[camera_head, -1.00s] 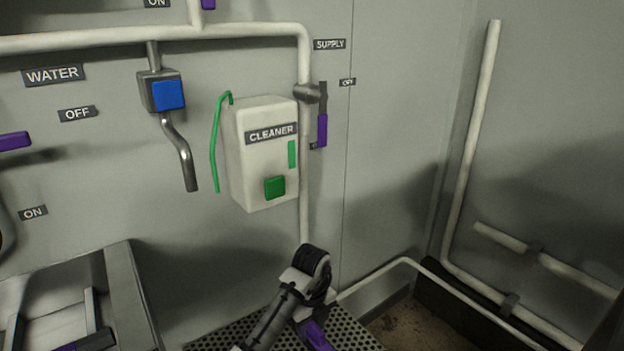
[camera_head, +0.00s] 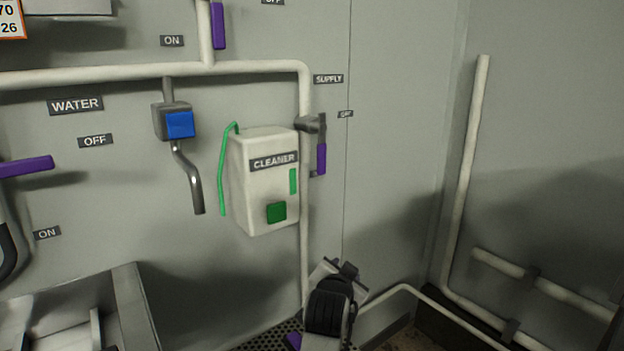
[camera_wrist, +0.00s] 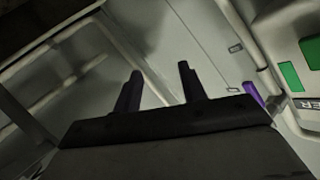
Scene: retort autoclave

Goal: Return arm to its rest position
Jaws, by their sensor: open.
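My gripper (camera_wrist: 160,88) shows in the wrist view with its two dark fingers apart and nothing between them. Beyond the fingers are the grey wall and a corner seam. In the head view my arm is low in the picture, in front of the wall below the cleaner box. The gripper's fingers cannot be made out in the head view.
A white cleaner box (camera_head: 262,190) with a green button hangs on the wall; it also shows in the wrist view (camera_wrist: 308,108). A purple supply lever (camera_head: 321,158) is beside it. A metal sink (camera_head: 120,310) stands lower left. White pipes (camera_head: 465,180) line the right corner.

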